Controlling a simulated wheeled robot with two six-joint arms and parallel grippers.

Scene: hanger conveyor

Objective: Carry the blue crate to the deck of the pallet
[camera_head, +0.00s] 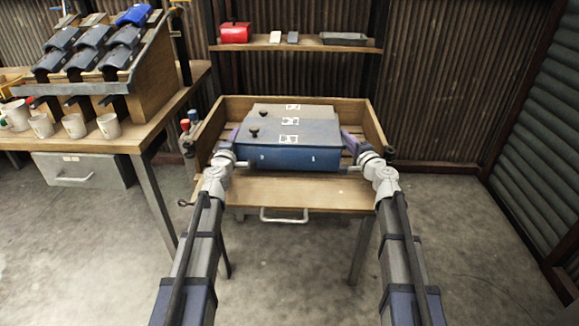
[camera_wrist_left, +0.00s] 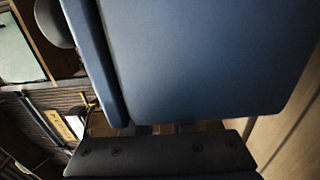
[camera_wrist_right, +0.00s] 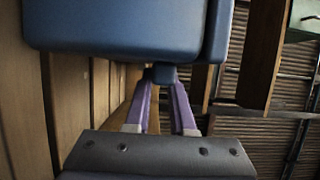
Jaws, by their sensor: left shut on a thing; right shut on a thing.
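The blue crate (camera_head: 290,158) is in the middle of the head view, between my two grippers, with a duller top bearing white square marks and dark knobs. My left gripper (camera_head: 234,140) is shut on its left end. My right gripper (camera_head: 348,142) is shut on its right end; in the right wrist view its purple fingers meet at a small blue tab (camera_wrist_right: 163,74) under the crate's rim. In the left wrist view the crate's blue side (camera_wrist_left: 205,60) hides the fingers. The crate is over a wooden slatted bed; I cannot tell whether it touches. No separate pallet is clearly visible.
A raised wooden wall (camera_head: 375,125) borders the bed, with a table front (camera_head: 300,195) and handle nearer me. A bench with mugs (camera_head: 75,126) and a sloped rack (camera_head: 150,70) stands left. A shelf (camera_head: 300,44) is behind. The floor at right is clear.

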